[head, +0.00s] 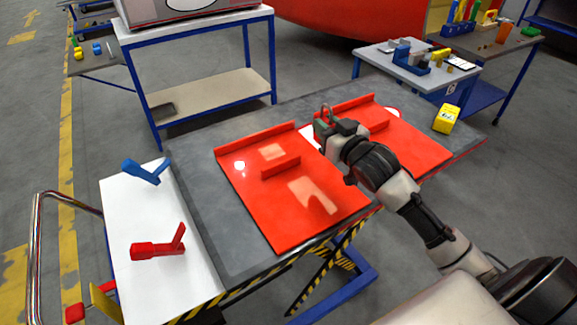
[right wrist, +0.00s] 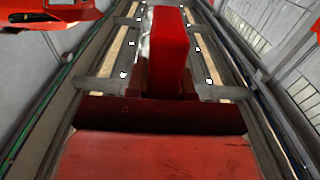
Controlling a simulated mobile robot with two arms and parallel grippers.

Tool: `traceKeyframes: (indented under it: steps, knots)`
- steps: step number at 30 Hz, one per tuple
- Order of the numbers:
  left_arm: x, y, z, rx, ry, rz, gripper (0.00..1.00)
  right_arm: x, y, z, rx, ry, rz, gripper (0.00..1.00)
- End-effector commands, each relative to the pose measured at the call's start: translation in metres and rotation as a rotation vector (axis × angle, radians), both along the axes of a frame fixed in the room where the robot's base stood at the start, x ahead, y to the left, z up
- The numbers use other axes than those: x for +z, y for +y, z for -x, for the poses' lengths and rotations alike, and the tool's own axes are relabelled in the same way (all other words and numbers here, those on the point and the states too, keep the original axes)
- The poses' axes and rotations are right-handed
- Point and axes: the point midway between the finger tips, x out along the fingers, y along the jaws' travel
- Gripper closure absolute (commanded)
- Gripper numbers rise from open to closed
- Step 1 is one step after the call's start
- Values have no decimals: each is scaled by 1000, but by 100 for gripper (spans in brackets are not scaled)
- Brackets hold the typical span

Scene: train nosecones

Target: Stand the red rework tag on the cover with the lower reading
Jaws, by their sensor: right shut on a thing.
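The red rework tag (head: 160,248), with a block-like base and a slanted upright plate, lies on a white board at the left. Two red covers lie on the grey table: the left cover (head: 248,205) and the right cover (head: 428,148). Each bears a small white round spot; no reading is legible. My right gripper (head: 325,122) is over the right cover's left edge, far from the tag. A red upright block (right wrist: 170,50) fills the middle of the right wrist view. My left gripper is not in view.
A blue tag (head: 146,171) is on the white board (head: 120,205) behind the red one. A yellow device (head: 446,118) stands at the table's right end. The grey table strip (head: 205,215) left of the left cover is bare. A small side table (head: 415,72) stands behind.

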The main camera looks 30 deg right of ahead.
Motion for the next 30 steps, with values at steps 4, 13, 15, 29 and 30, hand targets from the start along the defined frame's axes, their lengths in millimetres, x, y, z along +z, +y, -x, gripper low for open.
traceKeyframes:
  steps: [4,13,15,29,30]
  knots:
    - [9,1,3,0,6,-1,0,-13,14,19,0,7,-8,100]
    - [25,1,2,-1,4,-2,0,-52,55,72,-1,6,-7,100]
    - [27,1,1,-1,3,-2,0,-59,61,80,-1,4,-6,100]
    - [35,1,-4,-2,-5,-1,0,-105,69,90,-1,3,-2,100]
    - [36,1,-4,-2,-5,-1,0,-107,69,90,0,2,-1,100]
